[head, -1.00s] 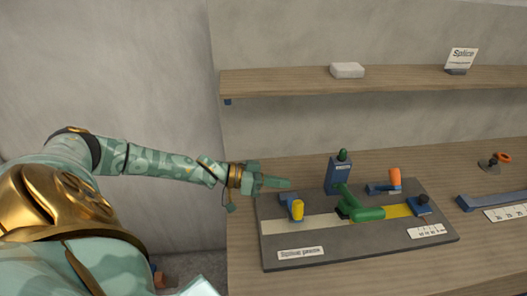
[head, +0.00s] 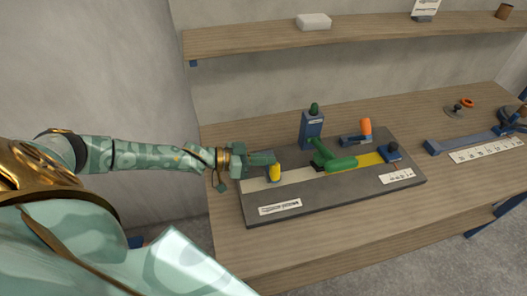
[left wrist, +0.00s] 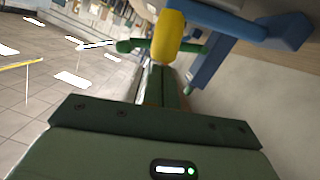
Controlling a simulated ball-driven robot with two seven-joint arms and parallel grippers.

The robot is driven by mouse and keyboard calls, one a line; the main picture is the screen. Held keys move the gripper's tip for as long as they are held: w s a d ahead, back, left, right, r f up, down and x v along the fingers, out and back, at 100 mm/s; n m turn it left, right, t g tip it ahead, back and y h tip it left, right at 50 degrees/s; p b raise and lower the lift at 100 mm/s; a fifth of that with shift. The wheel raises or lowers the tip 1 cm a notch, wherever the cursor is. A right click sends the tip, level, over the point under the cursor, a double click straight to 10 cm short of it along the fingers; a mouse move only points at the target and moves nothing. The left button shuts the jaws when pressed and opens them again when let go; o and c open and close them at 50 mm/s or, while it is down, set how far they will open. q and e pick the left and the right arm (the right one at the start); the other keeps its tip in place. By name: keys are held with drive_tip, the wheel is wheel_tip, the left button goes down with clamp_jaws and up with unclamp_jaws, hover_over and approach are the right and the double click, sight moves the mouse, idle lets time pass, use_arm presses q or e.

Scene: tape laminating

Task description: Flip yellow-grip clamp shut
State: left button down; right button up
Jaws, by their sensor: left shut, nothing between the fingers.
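The yellow-grip clamp's yellow grip (head: 274,173) stands near the left end of the dark press board, over the pale tape strip. My left gripper (head: 272,159) is shut and empty, its fingertips just behind and above the grip; I cannot tell if they touch. It hides most of the clamp's blue base in the head view. In the left wrist view the yellow grip (left wrist: 168,40) is beyond the gripper's green fingers (left wrist: 158,85), with blue clamp parts to its right. My right gripper is not in view.
The dark board (head: 330,198) also carries a green-handled lever (head: 338,163), a blue post (head: 311,127) with a green knob, and an orange-grip clamp (head: 365,130). A shelf (head: 370,38) runs above. The wooden bench front (head: 300,240) is clear.

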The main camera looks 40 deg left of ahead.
use_arm(q)
drive_tip(key=shift+m, duration=0.7)
drive_tip(key=s+d+f, duration=0.2)
drive_tip(key=f, duration=0.1)
drive_tip(key=shift+w, duration=0.1)
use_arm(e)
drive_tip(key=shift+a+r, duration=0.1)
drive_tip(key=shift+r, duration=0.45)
use_arm(q)
drive_tip(key=shift+r, duration=0.1)
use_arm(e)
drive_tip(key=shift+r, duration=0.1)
